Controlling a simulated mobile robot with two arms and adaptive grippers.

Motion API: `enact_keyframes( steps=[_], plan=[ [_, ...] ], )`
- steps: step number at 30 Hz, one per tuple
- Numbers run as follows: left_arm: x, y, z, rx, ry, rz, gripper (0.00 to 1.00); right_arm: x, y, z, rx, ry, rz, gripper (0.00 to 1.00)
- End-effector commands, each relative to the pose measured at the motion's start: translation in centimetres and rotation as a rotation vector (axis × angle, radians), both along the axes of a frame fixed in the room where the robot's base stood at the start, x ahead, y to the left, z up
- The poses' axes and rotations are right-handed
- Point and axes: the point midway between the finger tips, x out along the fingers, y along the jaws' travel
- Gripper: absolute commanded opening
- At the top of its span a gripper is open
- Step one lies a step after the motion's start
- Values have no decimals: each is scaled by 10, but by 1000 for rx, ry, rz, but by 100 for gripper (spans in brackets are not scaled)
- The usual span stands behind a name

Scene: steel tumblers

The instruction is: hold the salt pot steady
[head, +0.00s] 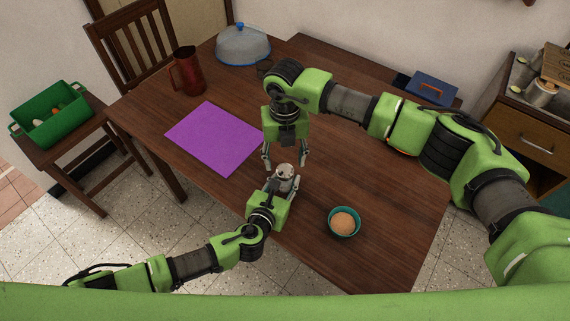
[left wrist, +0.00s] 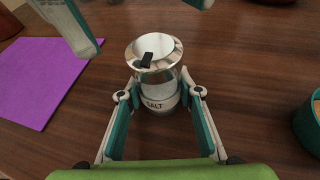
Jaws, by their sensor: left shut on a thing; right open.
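The salt pot (head: 285,172) is a small steel pot near the table's front edge. In the left wrist view the salt pot (left wrist: 158,83) stands upright with a "SALT" label, a shiny flared top and a small black piece on that top. My left gripper (left wrist: 160,94) is shut on its lower body, one finger on each side. In the head view my left gripper (head: 283,186) reaches it from the front. My right gripper (head: 286,162) points down just above and behind the pot, open and empty; its fingers also show at the top of the left wrist view.
A teal bowl (head: 331,229) with a round brown thing (head: 344,222) stands to the right of the pot. A purple mat (head: 213,138) lies to the left. A red jug (head: 187,73), a domed cover (head: 243,44) and a blue box (head: 432,88) stand farther back.

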Motion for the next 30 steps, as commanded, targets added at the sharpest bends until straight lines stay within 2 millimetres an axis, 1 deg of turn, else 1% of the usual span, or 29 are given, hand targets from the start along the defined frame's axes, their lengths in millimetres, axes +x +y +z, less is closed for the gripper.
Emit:
enact_keyframes(
  steps=[1, 6, 9, 12, 17, 27, 28, 30],
  plan=[
    [-1, 0, -1, 1, 2, 0, 8, 2, 0, 13, 2, -6, 2, 51],
    [-1, 0, -1, 1, 2, 0, 8, 2, 0, 49, 2, -5, -1, 51],
    [-1, 0, -1, 1, 2, 0, 8, 1, -1, 66, 1, -4, 0, 51],
    [-1, 0, -1, 1, 2, 0, 8, 1, -1, 77, -1, -3, -1, 51],
    [-1, 0, -1, 1, 2, 0, 8, 1, -1, 85, 0, -1, -1, 51],
    [0, 0, -1, 1, 2, 0, 8, 1, -1, 86, 0, -1, -1, 51],
    [0, 0, -1, 0, 1, 0, 38, 1, -1, 86, 0, -1, -1, 51],
    [0, 0, -1, 0, 1, 0, 52, 1, -1, 86, 0, -1, -1, 51]
  ],
)
